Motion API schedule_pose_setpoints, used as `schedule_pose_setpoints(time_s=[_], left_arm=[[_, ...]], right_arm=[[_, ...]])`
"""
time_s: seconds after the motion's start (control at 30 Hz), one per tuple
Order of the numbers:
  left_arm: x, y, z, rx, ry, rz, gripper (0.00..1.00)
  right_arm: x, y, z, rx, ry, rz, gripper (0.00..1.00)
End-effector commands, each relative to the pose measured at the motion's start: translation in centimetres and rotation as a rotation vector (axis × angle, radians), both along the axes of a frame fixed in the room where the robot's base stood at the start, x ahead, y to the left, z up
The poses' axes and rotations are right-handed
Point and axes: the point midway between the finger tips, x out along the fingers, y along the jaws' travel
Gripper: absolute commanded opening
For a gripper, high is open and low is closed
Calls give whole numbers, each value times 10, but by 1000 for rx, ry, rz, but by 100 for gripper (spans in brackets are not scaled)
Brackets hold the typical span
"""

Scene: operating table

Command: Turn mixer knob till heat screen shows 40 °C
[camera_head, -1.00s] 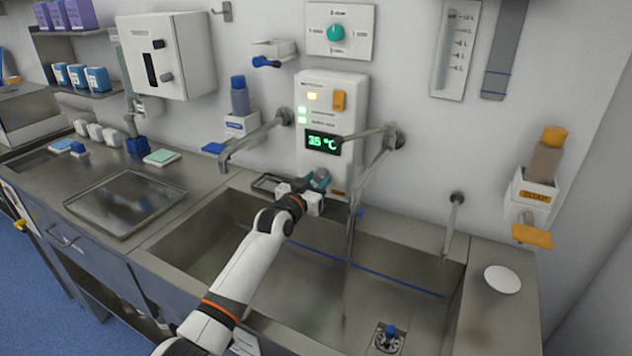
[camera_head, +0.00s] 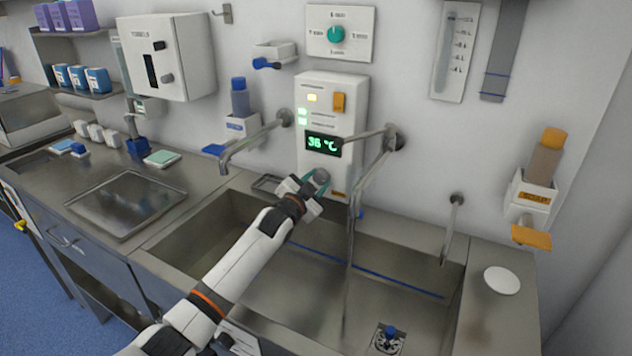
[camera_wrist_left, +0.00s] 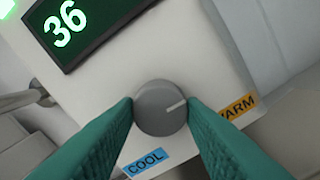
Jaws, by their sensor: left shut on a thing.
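The mixer knob (camera_wrist_left: 160,108) is a round grey dial with a white pointer line, on the white heater box (camera_head: 345,95). In the left wrist view its pointer aims right, towards the orange WARM label (camera_wrist_left: 238,108); a blue COOL label (camera_wrist_left: 146,161) is at the lower left. The heat screen (camera_head: 323,144) shows green digits, and in the left wrist view the screen (camera_wrist_left: 70,22) reads 36. My left gripper (camera_head: 319,182) is shut on the knob, its green fingers on either side of it. My right gripper is not in view.
A metal tap (camera_head: 372,165) with a long spout stands right of the box, close to my left gripper. Another tap (camera_head: 250,142) is at the left. The steel sink (camera_head: 215,225) lies below my forearm. A soap dispenser (camera_head: 536,185) hangs at the right.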

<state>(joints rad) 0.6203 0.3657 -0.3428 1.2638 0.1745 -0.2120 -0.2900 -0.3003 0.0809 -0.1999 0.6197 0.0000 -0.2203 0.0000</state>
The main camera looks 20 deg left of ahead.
Motion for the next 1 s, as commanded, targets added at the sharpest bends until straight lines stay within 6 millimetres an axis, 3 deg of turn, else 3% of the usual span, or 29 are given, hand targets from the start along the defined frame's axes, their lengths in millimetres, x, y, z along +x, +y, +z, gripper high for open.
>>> schedule_pose_setpoints(time_s=[0.5,1.0], left_arm=[[1,2,4,461,-63,2,14],[1,3,5,681,-91,4,14]], right_arm=[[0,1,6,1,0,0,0],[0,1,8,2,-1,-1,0]])
